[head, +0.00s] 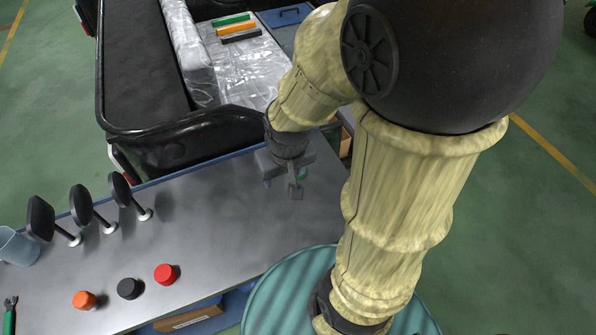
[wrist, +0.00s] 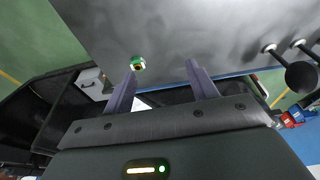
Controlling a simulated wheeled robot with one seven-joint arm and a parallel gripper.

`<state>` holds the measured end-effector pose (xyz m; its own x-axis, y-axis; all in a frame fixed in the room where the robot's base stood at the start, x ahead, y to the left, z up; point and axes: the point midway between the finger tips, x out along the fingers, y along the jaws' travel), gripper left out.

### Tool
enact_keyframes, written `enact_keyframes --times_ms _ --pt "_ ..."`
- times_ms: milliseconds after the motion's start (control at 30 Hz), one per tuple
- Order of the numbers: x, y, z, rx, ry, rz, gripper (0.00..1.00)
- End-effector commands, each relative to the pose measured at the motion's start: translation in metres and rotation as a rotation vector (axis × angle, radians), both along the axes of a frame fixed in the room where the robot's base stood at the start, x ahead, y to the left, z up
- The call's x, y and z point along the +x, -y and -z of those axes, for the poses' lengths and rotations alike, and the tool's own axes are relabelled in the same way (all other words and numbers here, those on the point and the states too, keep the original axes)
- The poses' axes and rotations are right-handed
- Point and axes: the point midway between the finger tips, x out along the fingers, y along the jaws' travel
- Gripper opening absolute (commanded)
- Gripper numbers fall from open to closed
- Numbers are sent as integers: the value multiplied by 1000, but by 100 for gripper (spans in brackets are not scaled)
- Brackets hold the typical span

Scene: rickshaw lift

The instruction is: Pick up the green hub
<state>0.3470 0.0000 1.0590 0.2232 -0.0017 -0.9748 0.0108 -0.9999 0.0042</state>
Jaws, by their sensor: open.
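The green hub (wrist: 138,63) is a small round piece with a dark opening, on the grey table top. In the wrist view it shows just beyond the tip of the left finger, off to the left of the middle of the jaws. My gripper (wrist: 160,72) is open with nothing between its fingers. In the head view my gripper (head: 282,187) hangs over the right part of the table, fingers pointing down. Only a sliver of the green hub (head: 303,174) shows there, behind the right finger. I cannot tell the height of the fingertips above the table.
An orange hub (head: 84,300), a black hub (head: 129,288) and a red hub (head: 166,273) stand at the table's front left. Three black pedals (head: 80,204) on pegs and a cup (head: 17,247) are farther left. The black rickshaw body (head: 150,75) stands behind the table. The table middle is clear.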

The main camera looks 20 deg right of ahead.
Motion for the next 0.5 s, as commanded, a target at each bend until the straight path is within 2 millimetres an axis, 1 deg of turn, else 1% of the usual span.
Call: enact_keyframes --times_ms 33,67,100,167,333,500 --pt "1 -1 4 -7 -14 -20 68" --pt "1 -2 7 -15 -26 -39 74" --pt "2 -3 13 -28 -48 -70 75" --pt "3 -5 24 -58 -94 -137 75" --pt "9 -8 66 -206 -284 -422 75" --pt "24 -4 107 -416 -488 -740 75"
